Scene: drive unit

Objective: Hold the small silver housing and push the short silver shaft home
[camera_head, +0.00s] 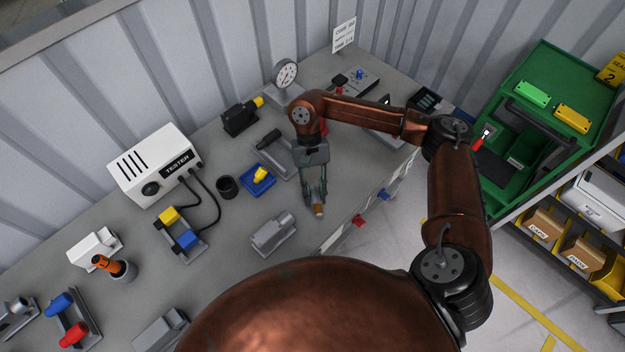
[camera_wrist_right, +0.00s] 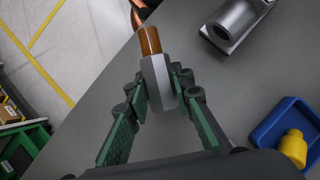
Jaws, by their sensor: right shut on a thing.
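My right gripper (camera_head: 316,192) is shut on a short silver piece with a copper-brown end (camera_head: 319,210), which looks like the short silver shaft. In the right wrist view the silver body (camera_wrist_right: 157,82) sits between the green fingers, brown end pointing away from the gripper. It is held over the front part of the bench. A small silver housing (camera_head: 272,234) on a grey base is just left of the gripper in the head view, apart from it. The housing also shows at the top of the right wrist view (camera_wrist_right: 236,20). My left gripper is not in view.
A blue tray with a yellow part (camera_head: 258,180) and a black cup (camera_head: 227,187) stand behind the housing. A white tester (camera_head: 155,165) with cables is farther left. The bench edge lies just right of the gripper.

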